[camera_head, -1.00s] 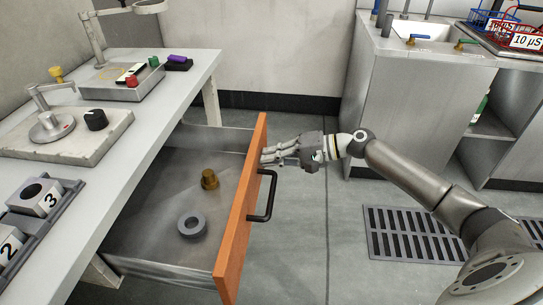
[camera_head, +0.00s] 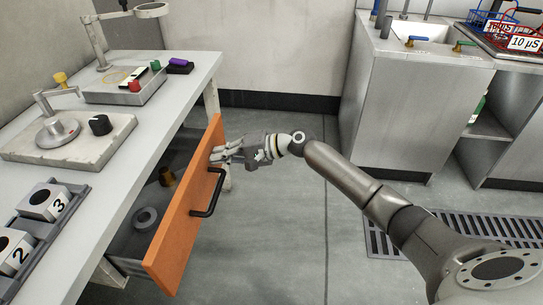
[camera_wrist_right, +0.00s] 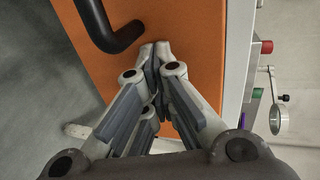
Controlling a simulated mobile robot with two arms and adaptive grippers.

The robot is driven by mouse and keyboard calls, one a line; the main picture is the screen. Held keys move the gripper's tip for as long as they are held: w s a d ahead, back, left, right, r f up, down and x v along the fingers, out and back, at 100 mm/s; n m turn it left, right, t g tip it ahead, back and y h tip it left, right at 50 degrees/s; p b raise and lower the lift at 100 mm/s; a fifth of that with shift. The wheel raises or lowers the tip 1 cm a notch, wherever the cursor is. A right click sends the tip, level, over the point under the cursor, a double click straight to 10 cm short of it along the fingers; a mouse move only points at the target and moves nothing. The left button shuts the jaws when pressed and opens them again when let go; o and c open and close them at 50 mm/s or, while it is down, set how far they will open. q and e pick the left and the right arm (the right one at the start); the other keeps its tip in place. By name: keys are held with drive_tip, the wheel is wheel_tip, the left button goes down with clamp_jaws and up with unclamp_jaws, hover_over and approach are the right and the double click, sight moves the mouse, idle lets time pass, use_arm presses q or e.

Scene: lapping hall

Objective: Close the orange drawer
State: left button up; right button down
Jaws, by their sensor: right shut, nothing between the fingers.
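The orange drawer (camera_head: 182,222) under the grey bench stands partly open, with a black bar handle (camera_head: 209,193) on its front. A brass part (camera_head: 166,177) and a grey ring (camera_head: 146,217) lie inside it. My right gripper (camera_head: 217,154) is shut and empty, its fingertips at the outer face of the drawer front, beyond the handle. In the right wrist view, the closed fingertips (camera_wrist_right: 155,50) are against or very near the orange front (camera_wrist_right: 190,25), beside the black handle (camera_wrist_right: 110,25). Exact contact cannot be told. My left gripper is not in view.
The bench (camera_head: 150,130) holds lapping devices, a tray of numbered blocks (camera_head: 45,215) and a purple item (camera_head: 180,62). A sink cabinet (camera_head: 405,105) stands at the right. A floor grate (camera_head: 480,228) lies beneath my right arm. The floor between is clear.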

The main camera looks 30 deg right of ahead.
drive_tip(key=w+a, duration=0.1)
drive_tip(key=a, duration=0.1)
drive_tip(key=w+a, duration=0.2)
drive_tip(key=a, duration=0.1)
drive_tip(key=w+a+b, duration=0.1)
drive_tip(key=w+a, duration=0.1)
drive_tip(key=a, duration=0.1)
drive_tip(key=shift+w+f, duration=0.1)
drive_tip(key=shift+w, duration=0.05)
drive_tip(key=shift+w+a, duration=0.2)
drive_tip(key=shift+a, duration=0.1)
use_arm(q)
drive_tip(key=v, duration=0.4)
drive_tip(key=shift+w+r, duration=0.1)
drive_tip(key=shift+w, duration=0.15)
use_arm(e)
drive_tip(key=shift+r, duration=0.2)
